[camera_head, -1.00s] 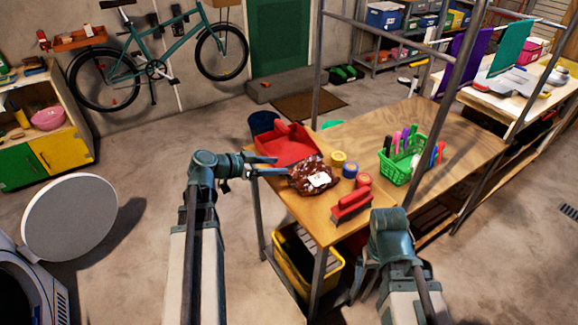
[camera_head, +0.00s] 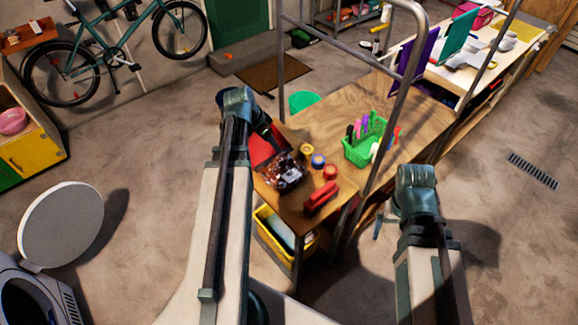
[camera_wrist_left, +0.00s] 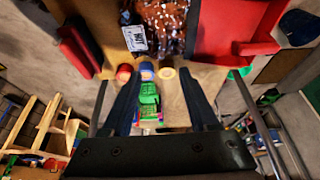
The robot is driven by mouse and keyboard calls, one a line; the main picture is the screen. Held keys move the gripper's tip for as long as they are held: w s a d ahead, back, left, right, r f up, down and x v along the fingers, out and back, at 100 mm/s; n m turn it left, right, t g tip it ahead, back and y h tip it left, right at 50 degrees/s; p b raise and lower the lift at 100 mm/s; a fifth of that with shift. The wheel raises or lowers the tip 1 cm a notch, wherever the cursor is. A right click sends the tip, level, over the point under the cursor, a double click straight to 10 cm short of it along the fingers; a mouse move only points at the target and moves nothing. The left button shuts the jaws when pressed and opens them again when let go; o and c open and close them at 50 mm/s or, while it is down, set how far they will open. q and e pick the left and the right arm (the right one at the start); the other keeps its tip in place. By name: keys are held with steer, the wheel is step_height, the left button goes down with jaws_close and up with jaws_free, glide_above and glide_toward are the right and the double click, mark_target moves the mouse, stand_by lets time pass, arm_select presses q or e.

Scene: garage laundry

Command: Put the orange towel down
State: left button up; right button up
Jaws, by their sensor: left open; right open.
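I see no orange towel in either view. My left gripper (camera_head: 276,138) is beside the red dustpan-like tray and the brown bag at the workbench's left end. In the left wrist view its two fingers (camera_wrist_left: 160,82) are spread apart with nothing held between them. My right gripper (camera_head: 379,226) is mostly hidden behind its own wrist, low beside the workbench's front side, and nothing shows in it.
The wooden workbench (camera_head: 376,97) carries a brown bag (camera_head: 287,176), a red tray (camera_head: 262,150), tape rolls, a red-handled brush (camera_head: 321,198) and a green basket (camera_head: 358,151). Metal posts rise from it. A yellow bin (camera_head: 268,240) stands underneath. Floor at right is clear.

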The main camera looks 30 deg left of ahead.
arm_select(q)
steer(key=b, duration=0.8)
glide_toward(281, 159)
steer(key=shift+d+x, duration=0.15)
steer(key=shift+x, duration=1.15)
steer(key=shift+d+x, duration=0.2)
steer(key=shift+x, duration=1.1)
steer(key=b+x, duration=0.5)
steer(key=shift+a+f, duration=0.15)
steer(key=shift+a, duration=0.15)
steer(key=shift+s, duration=0.1)
steer(key=shift+c, duration=0.2)
jaws_close()
